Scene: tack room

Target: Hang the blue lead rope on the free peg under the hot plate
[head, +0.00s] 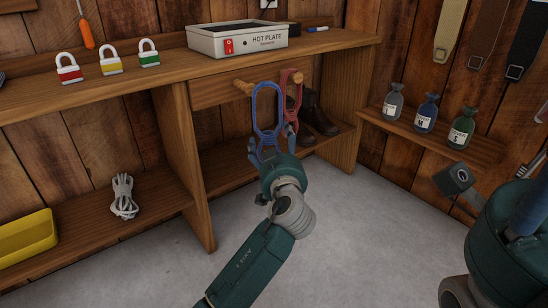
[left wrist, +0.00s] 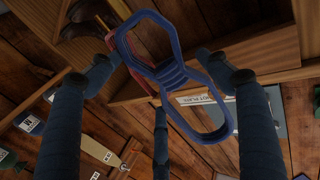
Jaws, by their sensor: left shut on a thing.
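The blue lead rope (head: 277,104), a bundle with an upper loop and a narrow wrapped middle, is held upright by my left gripper (head: 270,154). The gripper is shut on its lower part, below the shelf front. In the left wrist view the rope (left wrist: 172,72) lies between the dark fingers. A wooden peg (head: 242,87) under the hot plate (head: 238,40) shows just left of the rope's upper loop. I cannot tell whether the peg passes through the loop. A red lead rope (head: 297,92) hangs on the right peg (head: 297,77).
Brown boots (head: 317,117) stand on the lower shelf behind the ropes. Padlocks (head: 114,63) stand on the bench top. A wooden upright (head: 186,150) is left of my left gripper. Bottles (head: 427,112) stand on a shelf at right. The grey floor (head: 370,220) is clear.

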